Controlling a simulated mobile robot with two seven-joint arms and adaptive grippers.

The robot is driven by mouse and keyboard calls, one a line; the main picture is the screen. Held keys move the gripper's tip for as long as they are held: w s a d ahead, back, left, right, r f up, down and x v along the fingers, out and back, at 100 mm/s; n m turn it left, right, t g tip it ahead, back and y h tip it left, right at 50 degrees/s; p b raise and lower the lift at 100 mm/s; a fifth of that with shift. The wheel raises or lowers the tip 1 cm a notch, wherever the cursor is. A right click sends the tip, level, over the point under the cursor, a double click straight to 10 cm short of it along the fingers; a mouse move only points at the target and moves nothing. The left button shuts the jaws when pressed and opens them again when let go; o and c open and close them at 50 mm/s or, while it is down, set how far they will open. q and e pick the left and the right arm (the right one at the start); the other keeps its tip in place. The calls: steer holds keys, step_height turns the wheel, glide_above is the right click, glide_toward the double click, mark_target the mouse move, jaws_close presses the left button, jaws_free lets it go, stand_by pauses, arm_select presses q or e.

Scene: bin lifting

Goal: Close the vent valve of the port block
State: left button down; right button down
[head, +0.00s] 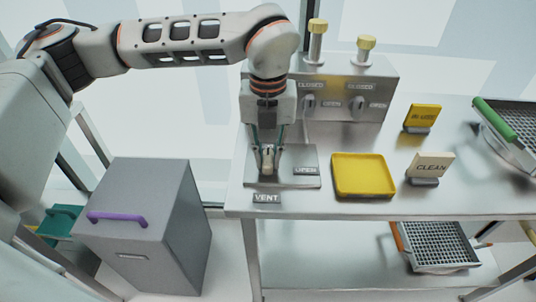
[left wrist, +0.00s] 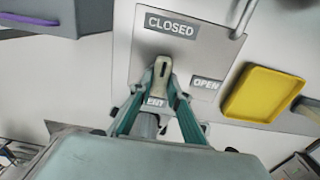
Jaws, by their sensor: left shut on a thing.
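The vent valve's pale lever handle (head: 268,162) stands on a flat metal plate (head: 300,180) at the table's left front, behind the VENT label (head: 266,198). My left gripper (head: 267,170) points down and is shut on the handle. In the left wrist view the handle (left wrist: 162,70) sits between the teal fingers, below the CLOSED label (left wrist: 172,25) and left of the OPEN label (left wrist: 206,84). The handle's base is hidden by the fingers, so its exact angle is hard to tell. My right gripper is not in view.
A panel (head: 340,85) with two yellow-capped posts and two knobs stands behind. A yellow tray (head: 363,193) lies right of the plate. Sign stands (head: 431,165), a green-handled mesh basket (head: 510,135) and a grey bin (head: 165,220) with a purple handle are around.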

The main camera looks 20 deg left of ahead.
mark_target(268, 158)
arm_select(q)
steer(key=shift+r, duration=0.1)
steer(key=c, duration=1.9)
jaws_free()
step_height(268, 158, up, 12)
steer(key=shift+f, duration=0.1)
